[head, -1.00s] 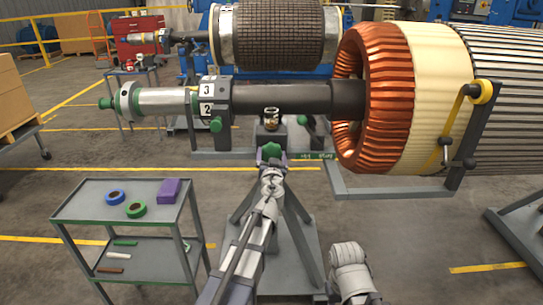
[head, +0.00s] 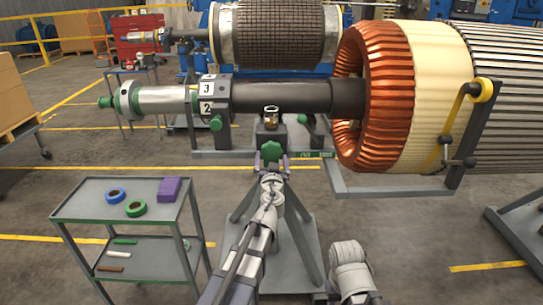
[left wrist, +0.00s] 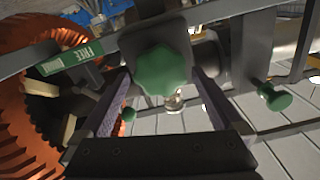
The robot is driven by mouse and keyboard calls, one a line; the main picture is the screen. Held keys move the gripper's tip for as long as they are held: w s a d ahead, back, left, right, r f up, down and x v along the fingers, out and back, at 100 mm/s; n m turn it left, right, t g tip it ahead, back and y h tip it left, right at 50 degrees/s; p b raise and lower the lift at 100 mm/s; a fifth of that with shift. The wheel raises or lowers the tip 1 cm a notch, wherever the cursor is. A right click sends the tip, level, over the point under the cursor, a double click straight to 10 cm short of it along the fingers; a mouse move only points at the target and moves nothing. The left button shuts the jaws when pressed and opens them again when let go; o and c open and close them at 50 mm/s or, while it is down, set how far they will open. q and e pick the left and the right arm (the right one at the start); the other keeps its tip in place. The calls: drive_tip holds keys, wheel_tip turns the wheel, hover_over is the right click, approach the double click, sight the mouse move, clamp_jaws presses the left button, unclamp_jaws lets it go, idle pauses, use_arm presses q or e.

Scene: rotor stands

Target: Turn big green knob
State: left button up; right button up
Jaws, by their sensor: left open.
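The big green knob (head: 271,152) is lobed and sits on the front of the grey stand, below the long dark shaft. In the left wrist view the knob (left wrist: 162,70) faces the camera in the upper middle. My left gripper (head: 272,160) is at the knob in the head view. In the left wrist view its two purple-padded fingers (left wrist: 160,98) are spread, one on each side of the knob's lower part, with visible gaps. I cannot tell how deep they reach around it. My right gripper is out of view.
Smaller green knobs (head: 216,123) (left wrist: 274,97) are nearby. A small glass jar (head: 271,116) stands just above and behind the big knob. The copper winding (head: 377,97) is to the right. A grey cart (head: 90,209) with tape rolls and a purple box stands at left.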

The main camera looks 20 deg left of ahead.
use_arm(q)
drive_tip(key=v, duration=0.4)
drive_tip(key=shift+s+d, duration=0.1)
drive_tip(key=shift+s, duration=0.2)
drive_tip(key=s+d+m+g+h+p, duration=0.1)
drive_tip(key=s+d+g+p, duration=0.4)
drive_tip(key=s, duration=0.4)
drive_tip(key=s+d+m+g+h+p, duration=0.1)
drive_tip(key=s+d+g+p, duration=0.3)
drive_tip(key=s+p, duration=0.5)
drive_tip(key=s+d+f+m+g+h+p, duration=0.1)
drive_tip(key=s+d+m+g+p, duration=0.1)
drive_tip(key=s+d+g+p, duration=0.3)
drive_tip(key=s+g+p, duration=0.1)
drive_tip(key=s+g, duration=0.2)
drive_tip(key=s, duration=0.3)
drive_tip(key=shift+d+m+g+h+p, duration=0.3)
drive_tip(key=shift+d+m+h+p, duration=0.05)
drive_tip(key=shift+m+h+p, duration=0.05)
